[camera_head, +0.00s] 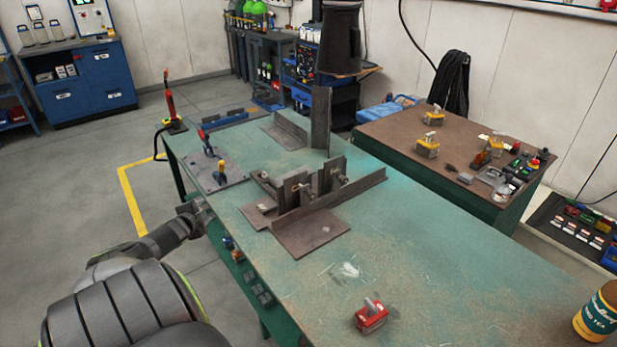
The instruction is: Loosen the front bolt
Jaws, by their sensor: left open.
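A steel fixture (312,237) of flat plates, an angle bar and upright plates stands on the green worktable (430,260). Small bolt-like parts (341,180) show at its upright plates. They are too small to tell which is the front bolt or how tight it sits. My left gripper (203,209) is at the table's left edge, left of the fixture and apart from it. It is open, with nothing seen in it. My right gripper is not in view.
A red-handled clamp (209,150) stands on a plate behind my left gripper. A red block (371,317) and a yellow can (598,315) stand on the near table. A brown-topped bench (395,132) holds yellow blocks. The table right of the fixture is clear.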

